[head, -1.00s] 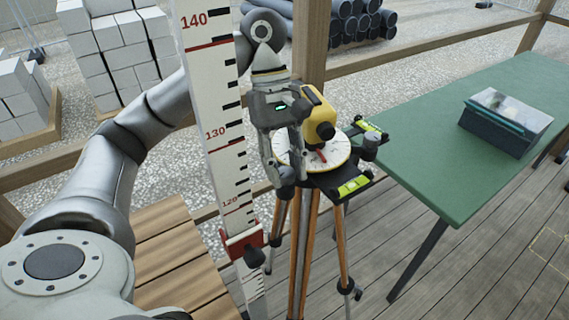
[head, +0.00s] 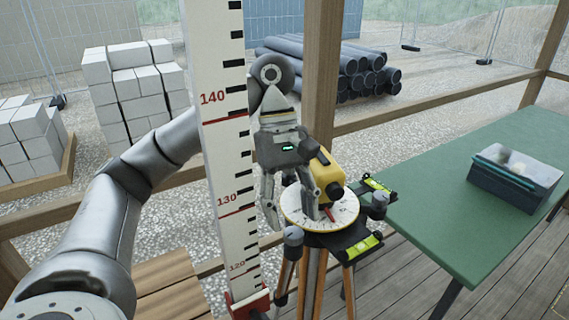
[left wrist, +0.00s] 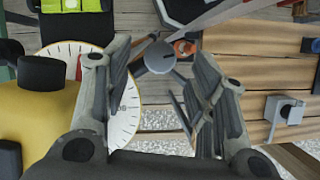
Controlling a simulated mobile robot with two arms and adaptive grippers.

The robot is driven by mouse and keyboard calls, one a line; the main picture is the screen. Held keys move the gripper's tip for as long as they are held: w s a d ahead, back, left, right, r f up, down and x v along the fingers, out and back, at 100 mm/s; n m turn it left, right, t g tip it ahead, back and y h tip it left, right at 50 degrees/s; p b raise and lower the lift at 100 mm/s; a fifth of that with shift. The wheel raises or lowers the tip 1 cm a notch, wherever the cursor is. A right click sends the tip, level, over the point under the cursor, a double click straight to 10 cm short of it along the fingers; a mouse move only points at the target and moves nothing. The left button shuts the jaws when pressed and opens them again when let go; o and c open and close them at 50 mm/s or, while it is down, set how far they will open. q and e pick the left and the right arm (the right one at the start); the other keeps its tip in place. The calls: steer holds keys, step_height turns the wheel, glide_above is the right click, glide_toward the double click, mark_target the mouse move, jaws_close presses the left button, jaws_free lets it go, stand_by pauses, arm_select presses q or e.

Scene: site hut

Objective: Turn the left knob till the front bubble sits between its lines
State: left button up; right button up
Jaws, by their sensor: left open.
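The yellow level (head: 328,178) stands on a white round dial (head: 335,218) on a tripod. The left knob (head: 293,236), a grey round cap, is at the dial's near left. In the left wrist view the left knob (left wrist: 162,58) shows between and beyond the fingers. My left gripper (head: 293,214) is open, its fingers pointing down just above this knob, holding nothing. The front vial (head: 363,246) is yellow-green; its end also shows in the left wrist view (left wrist: 70,5). Its bubble is too small to place against the lines. My right gripper is not in view.
A second vial (head: 378,187) and a right knob (head: 375,204) sit at the dial's right. The tall measuring staff (head: 222,130) stands close left of my gripper. A green table (head: 440,200) with a dark box (head: 513,180) is at right. Wooden rails run behind.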

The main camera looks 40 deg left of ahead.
arm_select(q)
steer(key=v, duration=0.8)
steer(key=shift+a+r, duration=0.15)
steer(key=shift+r, duration=0.15)
steer(key=shift+w, duration=0.1)
stand_by(0.6)
